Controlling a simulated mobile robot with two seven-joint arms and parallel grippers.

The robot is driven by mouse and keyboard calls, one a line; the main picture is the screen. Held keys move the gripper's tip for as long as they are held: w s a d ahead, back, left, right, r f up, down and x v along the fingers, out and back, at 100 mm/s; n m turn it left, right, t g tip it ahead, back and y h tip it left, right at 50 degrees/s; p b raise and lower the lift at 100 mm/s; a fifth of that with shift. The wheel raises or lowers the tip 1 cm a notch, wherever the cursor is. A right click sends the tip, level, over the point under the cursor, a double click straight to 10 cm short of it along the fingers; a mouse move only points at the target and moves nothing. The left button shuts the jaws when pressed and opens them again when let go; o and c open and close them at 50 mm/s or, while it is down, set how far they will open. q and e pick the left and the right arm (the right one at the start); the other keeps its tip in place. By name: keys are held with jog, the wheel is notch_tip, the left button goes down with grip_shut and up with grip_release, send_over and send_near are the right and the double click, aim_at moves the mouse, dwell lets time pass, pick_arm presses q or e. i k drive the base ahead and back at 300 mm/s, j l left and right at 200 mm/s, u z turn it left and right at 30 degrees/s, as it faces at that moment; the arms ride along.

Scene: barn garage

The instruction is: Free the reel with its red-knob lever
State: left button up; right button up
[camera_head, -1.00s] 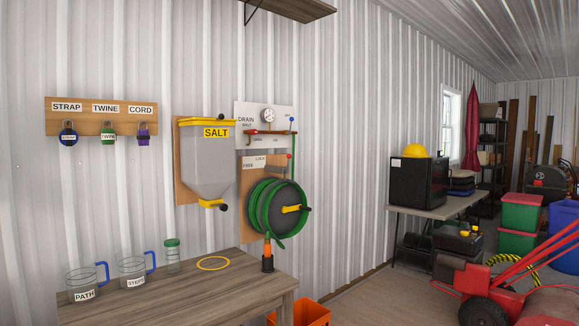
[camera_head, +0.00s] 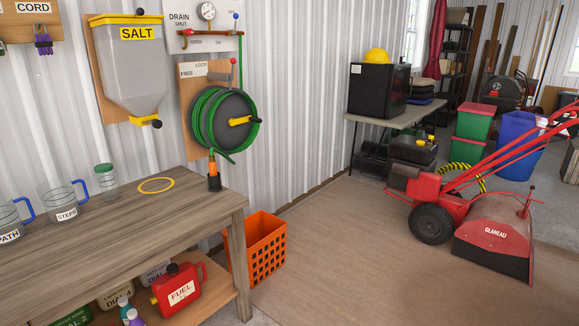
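The hose reel (camera_head: 234,107) hangs on a wooden wall board (camera_head: 188,88), wound with green hose and fitted with a yellow crank handle (camera_head: 243,121). Its red-knob lever (camera_head: 234,69) stands upright at the top of the board, next to a plate (camera_head: 205,69) marked FREE on the left and LOCK on the right. The knob is at the right, LOCK side. The hose end drops to an orange and black nozzle (camera_head: 213,175) at the bench corner. Neither of my grippers is in view.
A wooden bench (camera_head: 120,235) with measuring jugs and a yellow ring stands below the reel. An orange crate (camera_head: 262,246) sits beside it on the floor. The salt hopper (camera_head: 130,65) is left of the reel. Open floor lies between the bench and a red tiller (camera_head: 470,210).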

aim_at(233, 60)
jog(key=i+z, duration=0.45)
jog(key=i, duration=0.6)
jog(key=i+z, duration=0.15)
jog(key=i, duration=1.05)
jog(key=i+u, duration=0.1)
jog(key=i, duration=0.45)
jog(key=i+l+u, duration=0.1)
jog(key=i, duration=0.4)
jog(key=i+u, duration=0.3)
jog(key=u, duration=0.15)
jog(key=i+l+u, duration=0.25)
jog(key=u, duration=0.2)
jog(key=i+l+u, duration=0.25)
jog(key=u, duration=0.2)
jog(key=i+l+u, duration=0.15)
jog(key=l+u, duration=0.2)
jog(key=u, duration=0.15)
